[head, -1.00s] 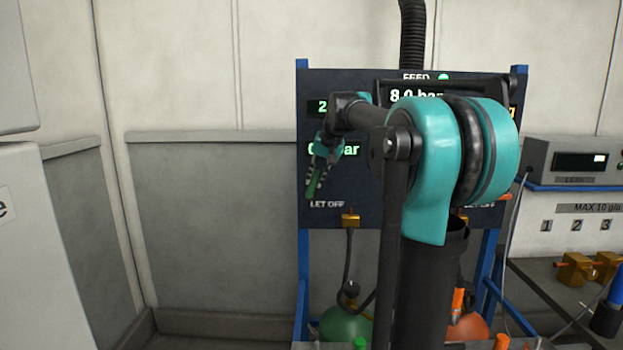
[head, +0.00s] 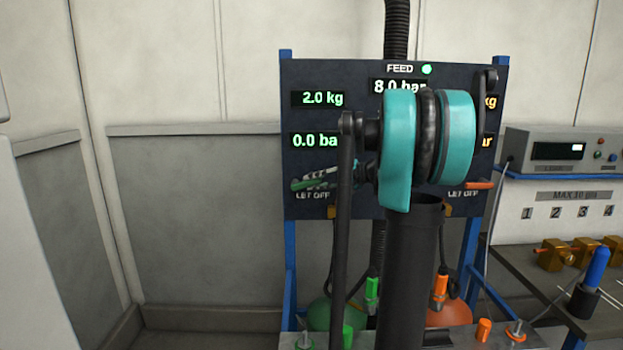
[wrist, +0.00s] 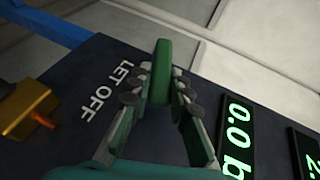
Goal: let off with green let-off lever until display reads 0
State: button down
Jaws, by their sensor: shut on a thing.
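The green let-off lever (wrist: 161,65) stands between the fingers of my gripper (wrist: 158,93) in the wrist view, and the gripper is shut on it. In the head view the lever (head: 304,185) lies nearly level above the left LET OFF label, its inner end hidden behind my arm. The left pressure display (head: 315,139) reads 0.0 bar, its last letter covered. It also shows in part in the wrist view (wrist: 237,135). The weight display (head: 322,98) above reads 2.0 kg.
An orange lever (head: 479,185) is at the panel's right side. The feed display (head: 396,86) reads 8.0 bar under a green lamp (head: 426,69). A brass fitting (wrist: 28,108) is left of the lever in the wrist view. Green and orange bottles stand below.

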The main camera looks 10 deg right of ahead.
jog(key=shift+d+f+m+t+y, duration=0.15)
jog(key=shift+f+m+t+y, duration=0.45)
jog(key=shift+f+t+y, duration=0.6)
jog(key=shift+r+g, duration=0.15)
jog(key=shift+g, duration=0.15)
jog(key=c, duration=1.4)
grip_release()
jog(key=v, duration=1.2)
jog(key=shift+d, duration=0.15)
